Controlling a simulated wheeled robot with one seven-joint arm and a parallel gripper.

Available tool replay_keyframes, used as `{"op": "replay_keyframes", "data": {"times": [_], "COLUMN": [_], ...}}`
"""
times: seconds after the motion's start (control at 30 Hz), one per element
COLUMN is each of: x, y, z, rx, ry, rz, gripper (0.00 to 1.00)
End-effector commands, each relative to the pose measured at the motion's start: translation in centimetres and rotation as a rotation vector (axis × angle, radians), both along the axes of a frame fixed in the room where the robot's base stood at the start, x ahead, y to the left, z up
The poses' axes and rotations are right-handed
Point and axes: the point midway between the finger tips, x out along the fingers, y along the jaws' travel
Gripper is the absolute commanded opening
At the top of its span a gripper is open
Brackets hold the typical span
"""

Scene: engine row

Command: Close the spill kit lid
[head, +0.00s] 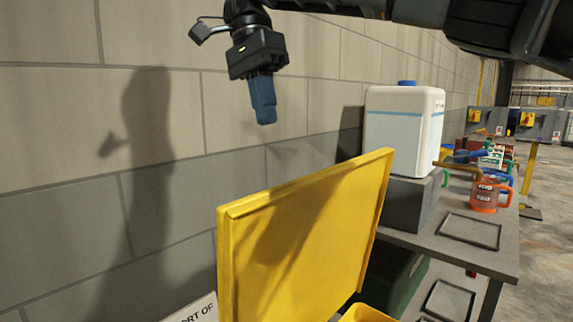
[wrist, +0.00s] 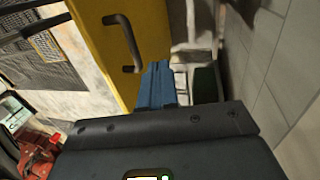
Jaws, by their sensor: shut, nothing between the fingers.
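The spill kit lid (head: 305,240) is a yellow panel standing raised, tilted up from the yellow box (head: 365,314), whose edge just shows at the bottom of the head view. In the wrist view the yellow lid (wrist: 108,45) fills the upper left, with a dark handle (wrist: 128,42) on its face. My gripper (head: 265,118) has blue fingers, shut and empty, pointing down in front of the wall, above and left of the lid. Its fingers (wrist: 160,78) appear beside the lid in the wrist view. I cannot tell whether they touch it.
A white jug (head: 403,130) with a blue cap stands on a grey block behind the lid. A grey bench (head: 455,245) runs right with an orange can (head: 487,196) and other containers. A block wall (head: 60,130) is close on the left. Open floor lies at far right.

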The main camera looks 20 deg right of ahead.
Motion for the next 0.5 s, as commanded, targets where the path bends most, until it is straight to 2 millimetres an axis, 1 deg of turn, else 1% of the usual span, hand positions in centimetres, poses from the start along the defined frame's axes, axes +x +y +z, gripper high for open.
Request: {"op": "replay_keyframes", "data": {"times": [0.03, 0.1, 0.33, 0.37, 0.5], "x": [-0.3, -0.6, -1.7, -1.9, -3.4], "y": [-0.1, -0.2, -0.5, -0.7, -1.3], "z": [-1.4, -2.8, -6.8, -7.1, -7.4], "rx": [0.003, 0.003, -0.001, 0.0, -0.001], "ry": [0.006, 0.005, 0.003, 0.002, 0.001], "rz": [0.003, 0.002, 0.002, 0.002, 0.001], "gripper": [0.0, 0.0, 0.0, 0.0, 0.0]}}
